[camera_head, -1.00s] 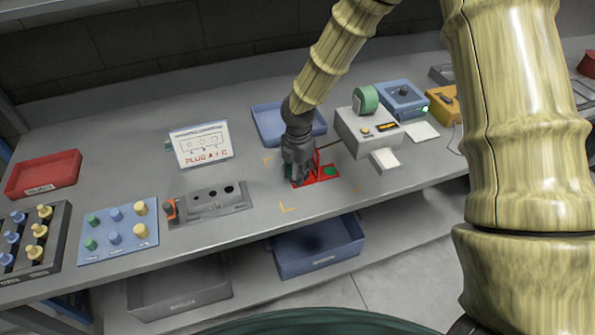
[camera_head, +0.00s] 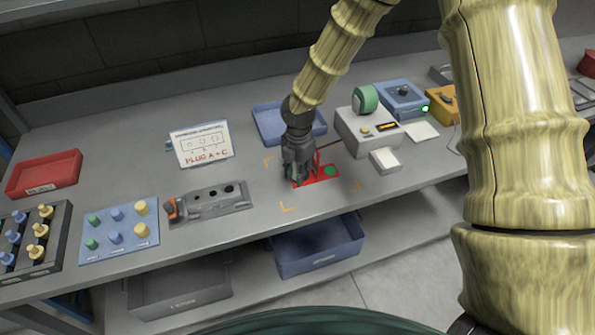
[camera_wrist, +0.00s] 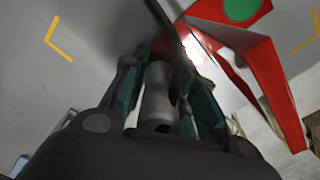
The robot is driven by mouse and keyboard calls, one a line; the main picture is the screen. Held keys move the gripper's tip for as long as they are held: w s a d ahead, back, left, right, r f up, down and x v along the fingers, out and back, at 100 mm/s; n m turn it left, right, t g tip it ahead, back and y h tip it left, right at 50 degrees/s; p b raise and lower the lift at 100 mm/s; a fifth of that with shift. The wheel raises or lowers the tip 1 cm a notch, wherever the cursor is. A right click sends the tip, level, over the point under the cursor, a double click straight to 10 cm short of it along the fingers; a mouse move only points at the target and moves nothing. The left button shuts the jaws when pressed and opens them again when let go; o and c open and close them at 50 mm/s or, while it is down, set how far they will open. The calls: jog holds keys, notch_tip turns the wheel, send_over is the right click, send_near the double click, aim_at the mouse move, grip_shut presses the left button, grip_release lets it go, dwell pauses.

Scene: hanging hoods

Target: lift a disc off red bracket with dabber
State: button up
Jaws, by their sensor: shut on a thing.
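The red bracket (camera_head: 320,178) lies on the bench, with a green disc (camera_head: 330,171) on its right part. In the wrist view the red bracket (camera_wrist: 268,70) shows at the upper right, and the green disc (camera_wrist: 240,8) is cut by the top edge. My gripper (camera_head: 297,178) points down at the left side of the bracket. In the wrist view my gripper (camera_wrist: 160,85) is shut on a grey cylindrical piece, seemingly the dabber (camera_wrist: 158,95). Its lower tip is hidden, so I cannot tell what it touches.
Yellow corner marks (camera_head: 288,208) surround the bracket. A blue tray (camera_head: 270,135) lies behind, and a grey machine (camera_head: 355,135) stands at the right. A grey socket block (camera_head: 225,203) and a sign (camera_head: 203,157) are to the left. Bare bench lies in front.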

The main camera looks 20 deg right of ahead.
jog(key=shift+r+p, duration=3.2)
jog(key=shift+r, duration=0.3)
jog(key=shift+f, duration=0.1)
